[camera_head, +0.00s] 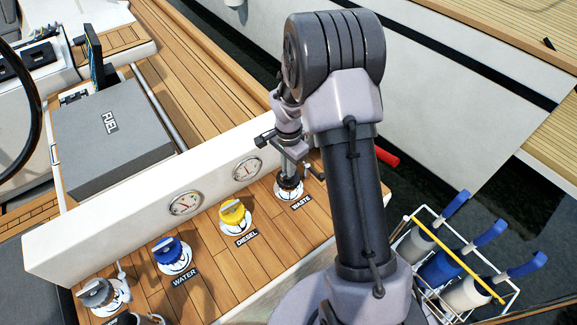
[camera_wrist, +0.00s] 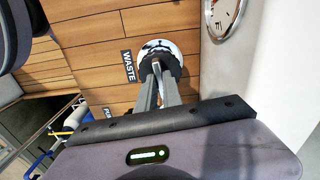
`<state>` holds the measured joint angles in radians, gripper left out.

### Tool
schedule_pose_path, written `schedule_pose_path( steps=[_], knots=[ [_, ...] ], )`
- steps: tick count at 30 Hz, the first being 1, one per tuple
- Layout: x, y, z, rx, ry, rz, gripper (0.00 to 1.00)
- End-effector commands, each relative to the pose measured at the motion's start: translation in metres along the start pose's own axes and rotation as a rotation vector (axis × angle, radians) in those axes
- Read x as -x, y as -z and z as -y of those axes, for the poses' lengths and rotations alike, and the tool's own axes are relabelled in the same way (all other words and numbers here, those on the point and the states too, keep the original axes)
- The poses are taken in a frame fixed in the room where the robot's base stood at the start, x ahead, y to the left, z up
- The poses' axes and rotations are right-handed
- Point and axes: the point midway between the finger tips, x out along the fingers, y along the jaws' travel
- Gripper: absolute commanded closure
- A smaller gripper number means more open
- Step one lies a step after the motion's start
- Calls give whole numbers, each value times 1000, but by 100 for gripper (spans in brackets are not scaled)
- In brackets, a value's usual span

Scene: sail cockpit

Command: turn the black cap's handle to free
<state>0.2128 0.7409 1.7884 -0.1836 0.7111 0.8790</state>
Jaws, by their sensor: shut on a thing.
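The black cap (camera_head: 289,186) sits in a round white and metal deck plate by the WASTE label, at the right end of the row of fillers. In the wrist view the black cap (camera_wrist: 160,61) is partly hidden behind my fingers. My gripper (camera_head: 290,172) comes down from above, over the cap. In the wrist view my gripper's fingers (camera_wrist: 158,73) reach the cap's handle and are shut on it. The handle itself is mostly hidden between the fingers, so I cannot tell its angle.
A yellow cap (camera_head: 232,213) by DIESEL and a blue cap (camera_head: 167,249) by WATER stand to the left. Round gauges (camera_head: 247,168) are on the white wall behind. A grey FUEL box (camera_head: 110,140) stands beyond.

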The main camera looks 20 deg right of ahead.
Motion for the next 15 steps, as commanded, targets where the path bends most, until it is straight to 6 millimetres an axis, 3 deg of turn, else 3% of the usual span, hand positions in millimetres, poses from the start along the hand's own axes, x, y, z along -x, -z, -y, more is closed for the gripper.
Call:
schedule_pose_path(
  steps=[15],
  knots=[
    [2,0,0,458,0,0,100]
  ],
)
